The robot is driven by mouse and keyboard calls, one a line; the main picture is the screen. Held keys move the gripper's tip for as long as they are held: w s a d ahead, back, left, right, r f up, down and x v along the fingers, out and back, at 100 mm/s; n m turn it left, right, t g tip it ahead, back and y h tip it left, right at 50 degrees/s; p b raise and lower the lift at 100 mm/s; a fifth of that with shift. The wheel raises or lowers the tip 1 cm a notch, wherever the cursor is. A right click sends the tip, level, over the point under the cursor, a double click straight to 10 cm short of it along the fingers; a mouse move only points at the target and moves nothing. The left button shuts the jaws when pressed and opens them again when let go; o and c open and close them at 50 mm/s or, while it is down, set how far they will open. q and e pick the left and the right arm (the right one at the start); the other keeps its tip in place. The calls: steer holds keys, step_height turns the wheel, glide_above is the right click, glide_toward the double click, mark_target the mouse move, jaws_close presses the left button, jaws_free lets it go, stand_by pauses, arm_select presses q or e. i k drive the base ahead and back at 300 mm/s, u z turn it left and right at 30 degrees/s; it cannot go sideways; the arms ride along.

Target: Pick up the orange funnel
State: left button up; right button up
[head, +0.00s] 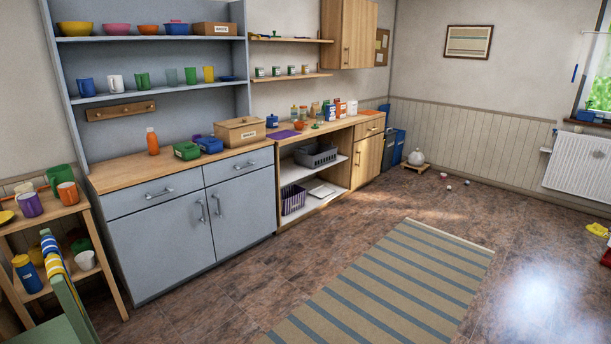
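No orange funnel can be made out for certain. A small orange item (300,125) lies on the wooden counter (290,138) of the open-shelf unit, near the middle of the picture. It is too small to tell whether it is a funnel. An orange bottle (153,142) stands upright on the grey cabinet's wooden top. Neither of my grippers is in view.
A grey cabinet (160,245) stands left of centre, with shelves of bowls and cups above it. A low wooden rack (75,205) with mugs and a green chair (70,300) are at left. A striped rug (390,285) lies on open floor.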

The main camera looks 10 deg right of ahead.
mark_target(299, 125)
steer(key=z, duration=0.75)
steer(key=i, duration=1.1)
steer(key=z, duration=0.9)
steer(key=i, duration=3.3)
steer(key=u, duration=0.8)
steer(key=i, duration=1.1)
steer(key=u, duration=1.25)
steer(key=i, duration=0.7)
steer(key=u, duration=0.45)
